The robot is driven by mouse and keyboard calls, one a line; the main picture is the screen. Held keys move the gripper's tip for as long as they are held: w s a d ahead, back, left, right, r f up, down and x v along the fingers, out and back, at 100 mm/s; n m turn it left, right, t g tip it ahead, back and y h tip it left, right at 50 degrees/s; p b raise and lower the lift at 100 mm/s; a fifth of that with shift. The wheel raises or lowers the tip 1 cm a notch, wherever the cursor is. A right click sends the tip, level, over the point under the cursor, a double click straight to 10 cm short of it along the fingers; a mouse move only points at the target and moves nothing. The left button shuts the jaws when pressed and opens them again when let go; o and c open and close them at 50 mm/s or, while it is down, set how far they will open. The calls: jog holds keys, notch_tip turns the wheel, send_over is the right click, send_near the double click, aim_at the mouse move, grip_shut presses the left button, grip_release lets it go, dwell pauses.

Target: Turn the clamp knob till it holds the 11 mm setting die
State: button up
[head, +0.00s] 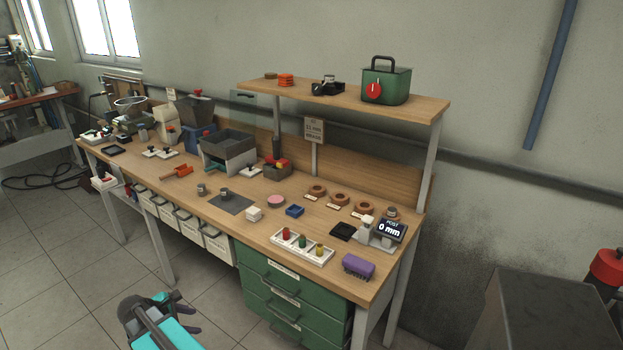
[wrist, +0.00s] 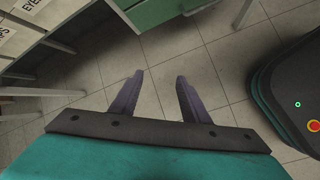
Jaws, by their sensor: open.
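My gripper (head: 176,311) is at the lower left in the head view, low in front of the bench and well away from its top. In the wrist view my gripper (wrist: 157,88) is open and empty, its two dark fingers apart over the tiled floor. A device with a dark display (head: 391,229) reading "0 mm" stands at the right end of the bench, with a pale upright part (head: 366,226) beside it. Several copper-coloured rings (head: 341,198) lie behind it with small labels. I cannot tell which part is the clamp knob or which piece is the 11 mm die.
A shelf (head: 345,100) overhangs the back. The floor before the bench is open.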

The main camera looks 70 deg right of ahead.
jog(key=s+d+r+n+h+p, duration=0.1)
jog(key=d+r+h, duration=0.1)
jog(key=d+r, duration=0.75)
jog(key=s+d+r+n+g+h, duration=0.1)
jog(key=d+r+n+h, duration=0.1)
jog(key=d+r, duration=0.75)
jog(key=s+d+r+n+h+p, duration=0.15)
jog(key=d+r, duration=0.35)
jog(key=r, duration=0.9)
jog(key=n+g+h, duration=0.2)
jog(key=g+h, duration=0.2)
jog(key=g, duration=0.1)
send_near(315, 90)
jog(key=v, duration=0.5)
jog(key=shift+a, duration=0.2)
jog(key=p+x, duration=0.3)
jog(key=x, duration=1)
jog(key=shift+s+d+r, duration=0.1)
jog(key=shift+d, duration=0.3)
jog(key=shift+m, duration=0.25)
jog(key=c, duration=1)
